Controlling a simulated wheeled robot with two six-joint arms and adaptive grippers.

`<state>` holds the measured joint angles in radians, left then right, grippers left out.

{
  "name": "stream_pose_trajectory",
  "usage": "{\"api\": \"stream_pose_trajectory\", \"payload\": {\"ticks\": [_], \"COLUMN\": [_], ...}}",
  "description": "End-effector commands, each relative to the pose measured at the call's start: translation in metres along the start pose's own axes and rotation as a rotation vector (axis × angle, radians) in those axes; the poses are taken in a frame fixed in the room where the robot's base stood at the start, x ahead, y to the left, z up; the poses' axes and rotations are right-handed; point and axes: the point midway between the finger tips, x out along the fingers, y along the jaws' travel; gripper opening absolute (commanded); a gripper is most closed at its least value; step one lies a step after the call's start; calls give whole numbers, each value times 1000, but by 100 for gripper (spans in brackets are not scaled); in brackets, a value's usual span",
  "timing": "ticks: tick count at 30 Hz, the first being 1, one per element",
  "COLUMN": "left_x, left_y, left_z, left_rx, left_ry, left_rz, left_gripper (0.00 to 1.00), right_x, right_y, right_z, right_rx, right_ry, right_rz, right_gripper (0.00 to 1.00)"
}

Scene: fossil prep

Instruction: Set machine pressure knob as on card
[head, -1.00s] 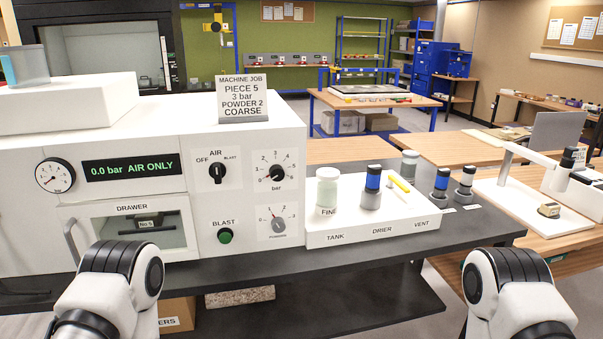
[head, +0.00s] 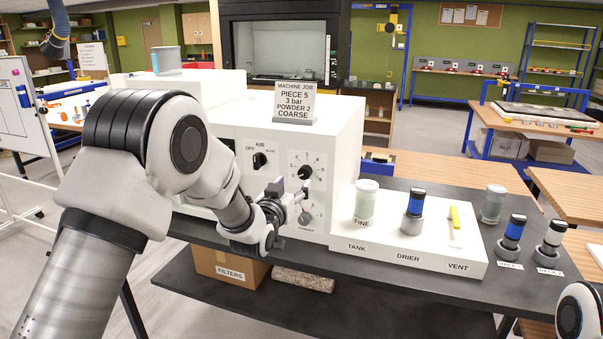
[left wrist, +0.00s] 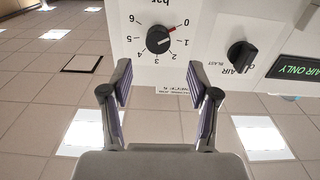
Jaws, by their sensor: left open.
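The job card (head: 295,103) on top of the white machine (head: 338,140) reads PIECE 5, 3 bar, POWDER 2, COARSE. The black pressure knob (head: 306,172) is on the machine's front, above the powder knob (head: 305,217). In the left wrist view, which is upside down, the pressure knob (left wrist: 158,40) has its red pointer tip near 0. My right gripper is out of view.
The AIR selector (head: 260,160) is left of the pressure knob. A white tray (head: 410,253) with a FINE jar (head: 366,203) and a blue-banded cylinder (head: 414,203) stands right of the machine. My left arm hides the display and drawer.

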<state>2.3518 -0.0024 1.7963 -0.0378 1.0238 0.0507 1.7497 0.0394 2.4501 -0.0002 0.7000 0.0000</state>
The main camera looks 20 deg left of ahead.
Motion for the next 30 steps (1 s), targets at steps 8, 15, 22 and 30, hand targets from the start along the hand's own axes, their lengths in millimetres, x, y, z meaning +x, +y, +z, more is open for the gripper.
{"api": "stream_pose_trajectory", "payload": {"ticks": [8,15,22,30], "left_x": [52,68,68,67], "left_y": [0,0,0,0], "left_z": [-1,4,4,4], "left_rx": [1,0,0,1], "left_ry": [-6,-7,-8,-8], "left_rz": [1,0,0,0], "left_gripper": [60,60,32,0], "right_x": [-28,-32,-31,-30], "right_y": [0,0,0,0], "right_z": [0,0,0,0], "right_rx": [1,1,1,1], "right_ry": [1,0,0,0], "right_rz": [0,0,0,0], "right_gripper": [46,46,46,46]}}
